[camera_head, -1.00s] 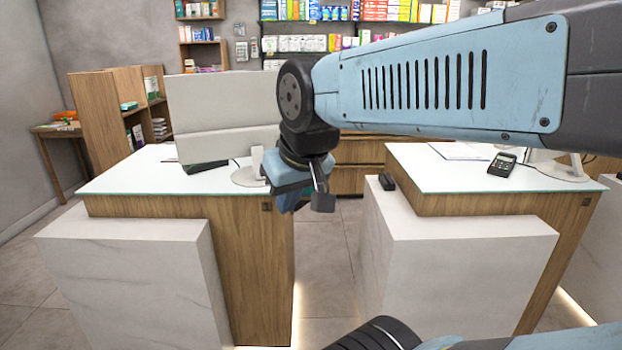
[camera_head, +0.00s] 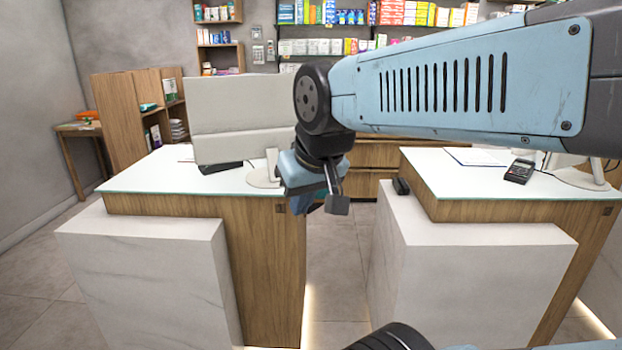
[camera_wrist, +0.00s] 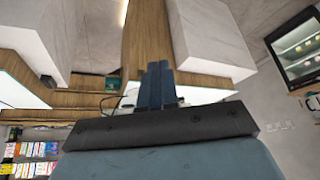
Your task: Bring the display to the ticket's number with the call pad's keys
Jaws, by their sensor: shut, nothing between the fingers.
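My gripper (camera_head: 306,206) hangs in the air between the two counters, in front of the left one's right end. In the wrist view its fingers (camera_wrist: 159,80) are together with nothing between them. A dark handheld device with keys (camera_head: 520,171) lies on the right counter; I cannot tell whether it is the call pad. A small black object (camera_head: 401,186) sits at that counter's left edge.
The left counter (camera_head: 150,180) bears a monitor (camera_head: 240,120) with its back to me. The right counter (camera_head: 440,180) has a paper (camera_head: 475,156) on it. White marble blocks (camera_head: 140,240) front both counters. A floor gap (camera_head: 335,260) runs between them. Shelves stand behind.

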